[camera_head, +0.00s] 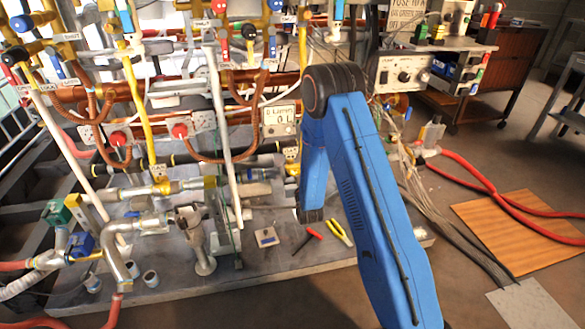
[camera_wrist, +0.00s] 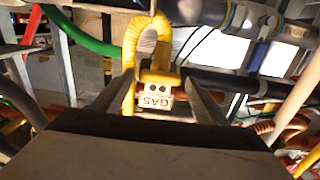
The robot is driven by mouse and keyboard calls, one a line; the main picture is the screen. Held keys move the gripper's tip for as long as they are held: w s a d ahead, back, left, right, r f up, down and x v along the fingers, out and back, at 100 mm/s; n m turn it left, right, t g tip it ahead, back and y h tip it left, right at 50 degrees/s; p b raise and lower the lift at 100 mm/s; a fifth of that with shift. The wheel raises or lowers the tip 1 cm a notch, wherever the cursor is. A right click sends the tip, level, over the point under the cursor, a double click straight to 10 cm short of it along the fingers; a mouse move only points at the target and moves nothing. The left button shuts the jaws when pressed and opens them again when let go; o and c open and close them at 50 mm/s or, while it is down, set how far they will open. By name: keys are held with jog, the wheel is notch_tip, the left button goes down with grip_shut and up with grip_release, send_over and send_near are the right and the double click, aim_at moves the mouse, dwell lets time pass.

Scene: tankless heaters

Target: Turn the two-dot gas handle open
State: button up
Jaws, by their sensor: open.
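A white tag reading GAS with two black dots (camera_wrist: 153,101) shows upside down near the middle of the wrist view. A yellow fitting (camera_wrist: 160,78) sits directly above it, joined to a curved yellow pipe (camera_wrist: 130,45). I cannot tell clearly which part is the handle lever. My gripper (camera_wrist: 160,92) is open, with one finger on each side of the tag and fitting. I cannot tell whether either finger touches them. In the head view my blue arm reaches toward the pipe rack, and my gripper's fingers are hidden there.
Copper pipes (camera_head: 107,95), a white upright pipe (camera_head: 222,140) and other valves crowd the rack. A green hose (camera_wrist: 80,32) runs near the fingers. Red-handled (camera_head: 307,240) and yellow-handled (camera_head: 341,232) tools lie on the grey base. Red hoses (camera_head: 480,180) cross the floor at right.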

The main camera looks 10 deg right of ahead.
jog(key=c, duration=1.1)
jog(key=shift+o, duration=0.2)
jog(key=shift+n, duration=0.4)
jog(key=n, duration=0.3)
jog(key=shift+a, duration=0.1)
jog(key=n, duration=0.4)
jog(key=shift+a+f+n, duration=0.1)
jog(key=shift+n, duration=0.2)
jog(key=n, duration=0.4)
jog(key=shift+f, duration=0.1)
jog(key=shift+a+f+n, duration=0.1)
jog(key=shift+n, duration=2.3)
